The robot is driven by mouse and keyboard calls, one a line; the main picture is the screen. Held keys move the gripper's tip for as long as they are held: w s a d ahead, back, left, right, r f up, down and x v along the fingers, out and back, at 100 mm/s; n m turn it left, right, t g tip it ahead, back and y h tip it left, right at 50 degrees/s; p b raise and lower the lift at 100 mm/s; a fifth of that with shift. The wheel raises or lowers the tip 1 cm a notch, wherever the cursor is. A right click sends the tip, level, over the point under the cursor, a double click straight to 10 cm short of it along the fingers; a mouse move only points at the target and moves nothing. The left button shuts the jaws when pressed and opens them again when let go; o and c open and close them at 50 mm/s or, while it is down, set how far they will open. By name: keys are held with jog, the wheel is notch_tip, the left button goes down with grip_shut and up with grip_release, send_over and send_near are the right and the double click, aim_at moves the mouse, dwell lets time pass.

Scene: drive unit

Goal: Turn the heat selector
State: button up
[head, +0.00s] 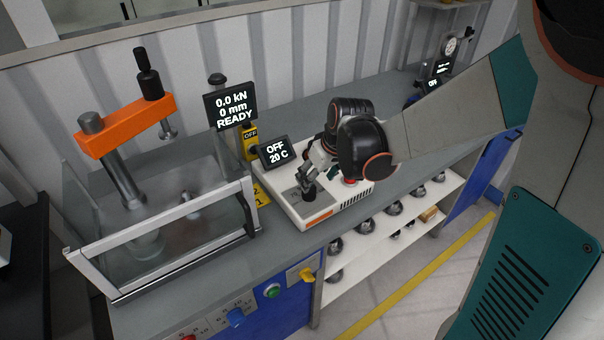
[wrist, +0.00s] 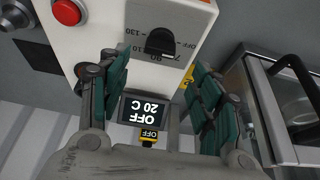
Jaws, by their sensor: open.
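The heat selector (wrist: 160,42) is a black knob on the white heater unit's panel, in the wrist view, which shows the unit upside down. Its scale is marked OFF, 90 and 130 among others. The heater unit (head: 352,197) stands on the grey bench in the head view. Its small display (head: 276,151) reads OFF, 20 C; it also shows in the wrist view (wrist: 148,108). My gripper (head: 308,178) is over the unit's dark panel. In the wrist view my gripper (wrist: 155,60) is open, its fingers either side of the knob with gaps. I cannot tell contact.
A press with an orange arm (head: 126,126) and clear guard (head: 165,240) stands at left. Its display (head: 231,109) reads READY. A yellow OFF switch box (head: 250,142) is behind the heater. A red button (wrist: 66,12) is on the panel. Metal parts (head: 394,208) sit on the lower shelf.

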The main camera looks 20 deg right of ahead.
aim_at(311, 190)
jog(key=b+x, duration=0.1)
jog(key=x, duration=0.6)
jog(key=shift+w+b, duration=0.1)
jog(key=shift+b, duration=0.3)
jog(key=c, duration=1.1)
